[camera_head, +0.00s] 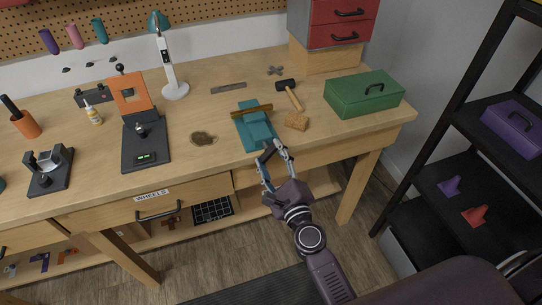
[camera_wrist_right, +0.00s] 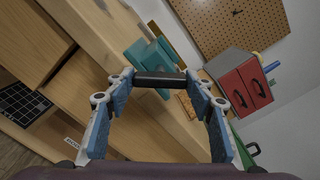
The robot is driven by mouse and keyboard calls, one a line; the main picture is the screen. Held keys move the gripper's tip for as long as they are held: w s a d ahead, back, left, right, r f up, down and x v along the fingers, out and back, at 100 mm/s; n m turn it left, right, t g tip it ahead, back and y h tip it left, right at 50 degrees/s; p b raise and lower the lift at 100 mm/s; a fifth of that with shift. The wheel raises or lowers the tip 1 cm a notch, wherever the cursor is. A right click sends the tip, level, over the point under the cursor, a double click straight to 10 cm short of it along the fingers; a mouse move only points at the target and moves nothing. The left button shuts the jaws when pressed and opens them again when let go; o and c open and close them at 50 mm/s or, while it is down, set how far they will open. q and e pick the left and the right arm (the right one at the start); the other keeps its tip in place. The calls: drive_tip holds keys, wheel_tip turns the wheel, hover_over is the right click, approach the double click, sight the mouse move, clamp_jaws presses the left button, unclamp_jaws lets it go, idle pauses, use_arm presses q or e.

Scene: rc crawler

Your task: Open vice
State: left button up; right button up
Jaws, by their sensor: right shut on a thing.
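The teal vice (camera_head: 256,132) sits at the front edge of the workbench, with a tan-brown strip across its top. In the right wrist view the vice (camera_wrist_right: 143,52) shows just beyond the fingertips. My right gripper (camera_head: 271,153) is at the front of the vice. In the right wrist view my right gripper (camera_wrist_right: 160,85) has its two fingers on either end of a dark bar, the vice handle (camera_wrist_right: 160,78), and is shut on it. The handle is hard to make out in the head view. My left gripper is not in view.
On the workbench (camera_head: 205,105), a hammer (camera_head: 290,95), a tan block (camera_head: 297,121) and a green toolbox (camera_head: 363,94) lie right of the vice. A brown patch (camera_head: 203,138) and a dark device (camera_head: 145,145) lie left. A black shelf rack (camera_head: 465,150) stands at right.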

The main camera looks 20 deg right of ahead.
drive_tip(key=n, duration=0.3)
drive_tip(key=shift+p, duration=0.4)
drive_tip(key=n+p, duration=0.1)
drive_tip(key=n, duration=0.2)
drive_tip(key=shift+n, duration=0.3)
drive_tip(key=n+p, duration=0.2)
drive_tip(key=n, duration=0.1)
drive_tip(key=shift+n, duration=0.3)
drive_tip(key=n+p, duration=0.1)
drive_tip(key=n, duration=0.2)
drive_tip(key=shift+n+p, duration=0.3)
drive_tip(key=n+p, duration=0.2)
drive_tip(key=n, duration=0.4)
drive_tip(key=n+p, duration=0.1)
drive_tip(key=n, duration=0.2)
drive_tip(key=shift+n, duration=0.3)
drive_tip(key=shift+n+p, duration=0.35)
drive_tip(key=shift+n, duration=1.05)
drive_tip(key=shift+f, duration=0.1)
